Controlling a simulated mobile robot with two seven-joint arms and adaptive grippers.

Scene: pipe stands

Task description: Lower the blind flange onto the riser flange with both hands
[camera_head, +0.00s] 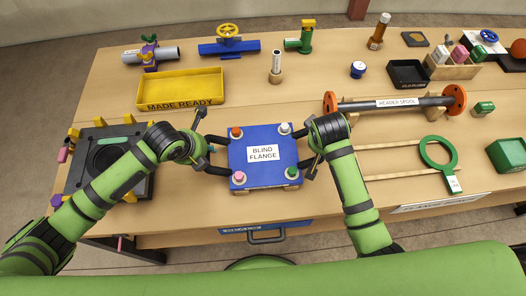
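The blind flange (263,171) is a blue square plate with a white name label, in the middle of the table's near side. Coloured round tops show at its corners: red, white, pink and green. My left gripper (222,155) is at its left side, with dark fingers spread apart and reaching to the edge. My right gripper (301,150) is at its right side, with its fingers also apart. I see no grip on a handle. A riser flange under the plate is not visible, and I cannot tell the plate's height.
A black square frame with a round opening (103,156) lies at left, partly behind my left arm. A yellow tray (180,88) stands behind it. The header spool (395,103) and a green ring (438,153) are at right. Several fittings line the back.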

